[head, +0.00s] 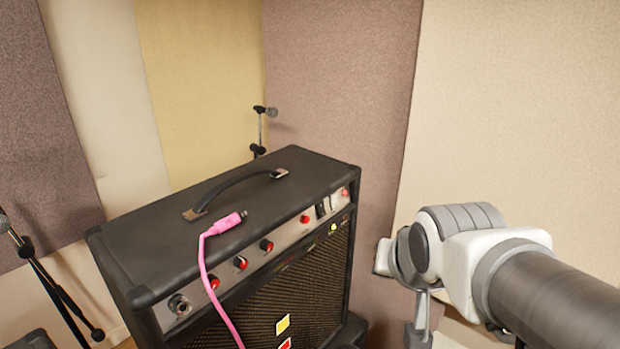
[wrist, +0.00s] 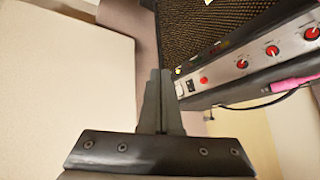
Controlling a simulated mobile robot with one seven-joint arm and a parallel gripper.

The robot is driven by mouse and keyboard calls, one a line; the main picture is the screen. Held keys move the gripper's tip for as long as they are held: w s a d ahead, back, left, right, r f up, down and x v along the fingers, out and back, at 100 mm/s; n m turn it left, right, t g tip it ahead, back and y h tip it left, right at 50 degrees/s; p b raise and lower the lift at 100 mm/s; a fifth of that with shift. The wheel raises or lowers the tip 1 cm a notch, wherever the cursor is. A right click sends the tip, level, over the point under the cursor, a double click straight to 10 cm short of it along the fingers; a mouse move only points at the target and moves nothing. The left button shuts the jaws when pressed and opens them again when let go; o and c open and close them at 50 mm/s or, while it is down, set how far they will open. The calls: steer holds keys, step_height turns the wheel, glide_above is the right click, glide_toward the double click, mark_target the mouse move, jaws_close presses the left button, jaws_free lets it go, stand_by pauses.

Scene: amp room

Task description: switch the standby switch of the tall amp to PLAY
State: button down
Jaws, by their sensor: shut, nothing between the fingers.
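The tall amp (head: 133,262) is a black combo with a top handle and a speaker grille; part of it also shows in the wrist view (wrist: 205,28). Its silver control panel (head: 253,257) has a row of red knobs. Dark switches (head: 322,209) sit near the panel's right end; they also show in the wrist view (wrist: 191,86), too small to read labels or positions. My gripper (wrist: 160,72) is shut and empty. In the wrist view its fingertips appear just left of the switch end of the panel, and I see no clear contact. The fingers are not clear in the head view.
A pink cable (head: 208,272) with its plug lies over the amp's top and hangs down the front. Microphone stands (head: 262,128) (head: 62,290) stand behind and at the left. Padded wall panels (head: 510,110) close off the back and right.

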steer(key=w+f+m+t+b, duration=0.2)
steer(key=w+f+m+t, duration=0.1)
steer(key=w+m, duration=0.4)
steer(key=w+f+m+t+b, duration=0.3)
steer(key=w+m+t, duration=0.3)
steer(key=w, duration=0.6)
steer(key=shift+d+f+m+t+b, duration=0.3)
steer(key=shift+d+f+m, duration=0.15)
steer(key=shift+f+m, duration=0.2)
steer(key=shift+w, duration=0.1)
steer(key=shift+w, duration=0.1)
steer(key=p, duration=0.2)
glide_toward(338, 195)
steer(key=w+d, duration=0.2)
steer(key=d, duration=0.1)
steer(key=w+a, duration=0.1)
steer(key=w, duration=0.1)
steer(key=w+a+p, duration=0.1)
steer(key=a, duration=0.1)
steer(key=shift+w, duration=0.4)
